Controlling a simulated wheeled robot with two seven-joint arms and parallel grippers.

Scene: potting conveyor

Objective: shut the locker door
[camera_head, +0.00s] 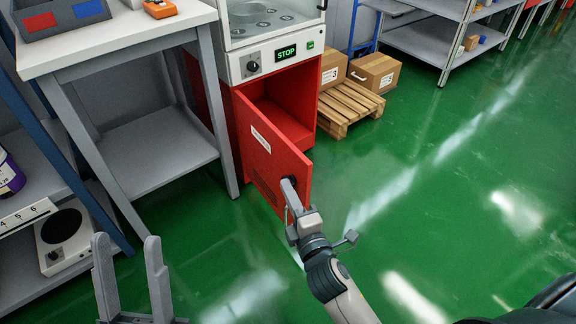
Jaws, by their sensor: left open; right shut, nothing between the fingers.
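The red locker (303,92) stands under a white machine with a STOP display. Its red door (262,150) hangs open toward me, hinged on the left, and the inside of the locker shows empty where visible. My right gripper (290,185) is shut and empty, its fingertips at the outer face of the door near its free edge. My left gripper (128,262) is open and empty at the lower left, apart from the door.
A white-topped bench (115,36) with a grey lower shelf stands left of the locker. A wooden pallet (345,112) with cardboard boxes (375,72) is to the right. A shelf with a scale (65,238) is at far left. The green floor at right is clear.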

